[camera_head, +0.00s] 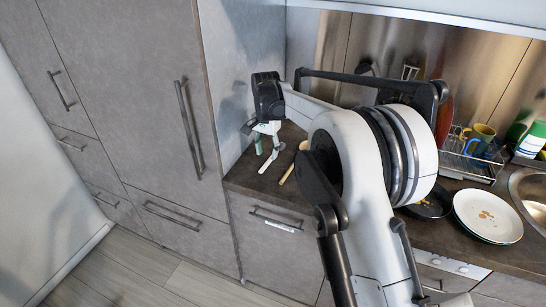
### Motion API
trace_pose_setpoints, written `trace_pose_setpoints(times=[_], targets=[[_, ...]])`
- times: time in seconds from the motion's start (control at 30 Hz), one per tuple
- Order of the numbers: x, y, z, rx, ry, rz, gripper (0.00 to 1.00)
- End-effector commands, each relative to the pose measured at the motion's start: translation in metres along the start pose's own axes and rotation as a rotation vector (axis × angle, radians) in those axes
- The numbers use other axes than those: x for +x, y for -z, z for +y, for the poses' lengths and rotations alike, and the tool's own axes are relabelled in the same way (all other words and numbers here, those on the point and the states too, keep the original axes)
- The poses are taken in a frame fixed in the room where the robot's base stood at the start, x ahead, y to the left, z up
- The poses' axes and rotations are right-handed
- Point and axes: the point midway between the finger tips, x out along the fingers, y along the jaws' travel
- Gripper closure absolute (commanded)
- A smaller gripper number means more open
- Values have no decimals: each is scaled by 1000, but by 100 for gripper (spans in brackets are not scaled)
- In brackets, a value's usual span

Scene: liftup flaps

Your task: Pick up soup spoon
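My gripper (267,133) hangs fingers-down over the left end of the dark counter, close to the tall cabinet side. Just under and beside it are a green-handled utensil (258,146), a pale long utensil (266,163) and a tan, wooden-looking utensil (288,174). I cannot tell which of these, if any, is the soup spoon, as they are small and their heads are partly hidden. I also cannot tell whether the fingers touch the pale utensil or whether they are open or shut.
My arm covers the middle of the counter (252,182). To the right are a plate with food stains (488,216), a dark pan (432,207), a dish rack (468,166) with mugs, and a sink (532,190). A tall cabinet (125,85) borders the counter's left.

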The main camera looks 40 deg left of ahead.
Motion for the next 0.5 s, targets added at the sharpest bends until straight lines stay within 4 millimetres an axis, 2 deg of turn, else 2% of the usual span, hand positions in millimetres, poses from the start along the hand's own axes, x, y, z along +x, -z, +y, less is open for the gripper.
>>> trace_pose_setpoints(times=[0.2, 0.5], targets=[[29, -2, 2, 0, 0, 0, 65], [36, -2, 2, 0, 0, 0, 65]])
